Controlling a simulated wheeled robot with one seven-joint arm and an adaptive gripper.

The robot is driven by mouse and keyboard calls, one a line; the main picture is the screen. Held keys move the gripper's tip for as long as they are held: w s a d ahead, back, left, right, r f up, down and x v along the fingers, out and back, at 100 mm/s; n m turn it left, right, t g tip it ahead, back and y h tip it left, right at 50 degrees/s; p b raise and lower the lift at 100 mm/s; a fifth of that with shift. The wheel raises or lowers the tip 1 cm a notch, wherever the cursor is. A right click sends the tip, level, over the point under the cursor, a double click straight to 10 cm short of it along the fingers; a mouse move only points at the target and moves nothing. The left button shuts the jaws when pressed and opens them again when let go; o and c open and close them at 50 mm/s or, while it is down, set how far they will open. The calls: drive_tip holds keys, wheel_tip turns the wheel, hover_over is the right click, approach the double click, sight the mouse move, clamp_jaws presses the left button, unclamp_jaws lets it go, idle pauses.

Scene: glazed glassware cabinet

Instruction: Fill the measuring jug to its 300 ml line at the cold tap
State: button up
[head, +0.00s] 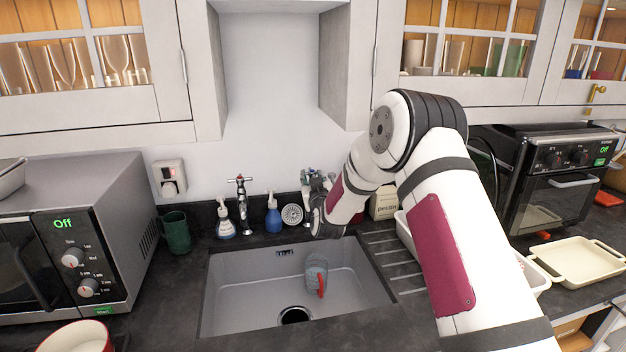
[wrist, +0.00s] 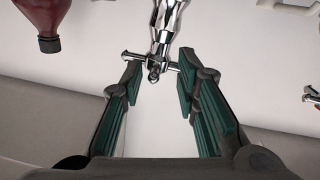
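The measuring jug (head: 315,268), grey-blue and see-through with a red handle, is in the sink (head: 240,300), toward its right back. I cannot read its lines or see any water in it. One chrome tap (head: 242,205) stands behind the sink at the left. My gripper (head: 312,185) is at the back right of the sink and hides most of whatever tap is there. In the wrist view my gripper (wrist: 158,78) is open, with a chrome tap's cross handle (wrist: 132,55) between or just beyond its green fingertips. I cannot tell whether they touch. No running water shows.
Soap bottles (head: 225,222) (head: 273,216), a round strainer (head: 292,214) and a green mug (head: 176,232) stand behind the sink. A microwave (head: 120,200) is at the left. A ribbed drainer (head: 388,258) and my arm are at the right. Wall cabinets (head: 90,105) overhang the back.

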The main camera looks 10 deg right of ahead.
drive_tip(key=shift+s, duration=0.1)
drive_tip(key=s, duration=1.1)
drive_tip(key=shift+s+a, duration=0.4)
drive_tip(key=s+a+r+g+y, duration=0.15)
drive_tip(key=s+r+g, duration=0.35)
drive_tip(key=s+r, duration=0.7)
drive_tip(key=s+d+g, duration=0.1)
drive_tip(key=s+g, duration=0.2)
drive_tip(key=s, duration=1.2)
drive_tip(key=s+d+r+m+g, duration=0.1)
drive_tip(key=s+g, duration=0.3)
drive_tip(key=s, duration=1.2)
drive_tip(key=shift+s+d, duration=0.3)
drive_tip(key=shift+d, duration=0.1)
